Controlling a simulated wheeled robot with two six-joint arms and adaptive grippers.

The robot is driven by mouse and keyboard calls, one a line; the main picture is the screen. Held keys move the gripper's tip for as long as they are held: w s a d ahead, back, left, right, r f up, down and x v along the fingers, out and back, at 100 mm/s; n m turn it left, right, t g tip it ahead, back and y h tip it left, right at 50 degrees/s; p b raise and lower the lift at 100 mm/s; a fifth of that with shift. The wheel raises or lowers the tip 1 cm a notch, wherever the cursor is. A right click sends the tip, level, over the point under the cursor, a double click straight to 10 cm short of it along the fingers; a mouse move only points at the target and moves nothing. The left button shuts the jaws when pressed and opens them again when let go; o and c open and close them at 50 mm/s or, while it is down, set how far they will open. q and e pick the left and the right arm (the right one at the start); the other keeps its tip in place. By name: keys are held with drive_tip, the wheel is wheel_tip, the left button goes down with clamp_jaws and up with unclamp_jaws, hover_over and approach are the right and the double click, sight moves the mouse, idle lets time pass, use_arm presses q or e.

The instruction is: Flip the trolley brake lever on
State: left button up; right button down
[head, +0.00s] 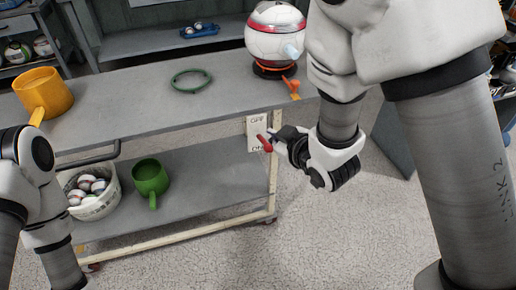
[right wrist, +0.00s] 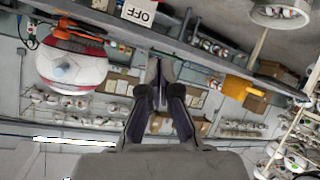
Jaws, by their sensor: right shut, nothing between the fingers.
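The trolley (head: 130,118) is grey with a cream frame. On its right end is a white plate (head: 253,133) marked OFF at the top and ON at the bottom. A red-tipped lever (head: 264,143) shows in front of the plate, between the two marks. My right gripper (head: 274,138) is shut and empty, with its tips close beside the lever. I cannot tell whether they touch. The right wrist view shows the shut fingers (right wrist: 161,68) and the OFF part of the plate (right wrist: 140,11), upside down. My left gripper is not in view.
On the lower shelf are a bucket of balls (head: 92,192) and a green mug (head: 150,178). Open floor (head: 320,235) lies right of the trolley.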

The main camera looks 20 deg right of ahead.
sight(265, 145)
drive_tip(key=shift+w, duration=0.2)
drive_tip(key=w+f+b, duration=0.1)
drive_tip(key=w+f, duration=0.5)
drive_tip(key=shift+w+a+f, duration=0.1)
drive_tip(key=shift+w+f, duration=0.15)
drive_tip(key=shift+f, duration=0.1)
drive_tip(key=shift+s+d+f, duration=0.15)
drive_tip(key=shift+s+d, duration=0.05)
drive_tip(key=shift+s, duration=0.05)
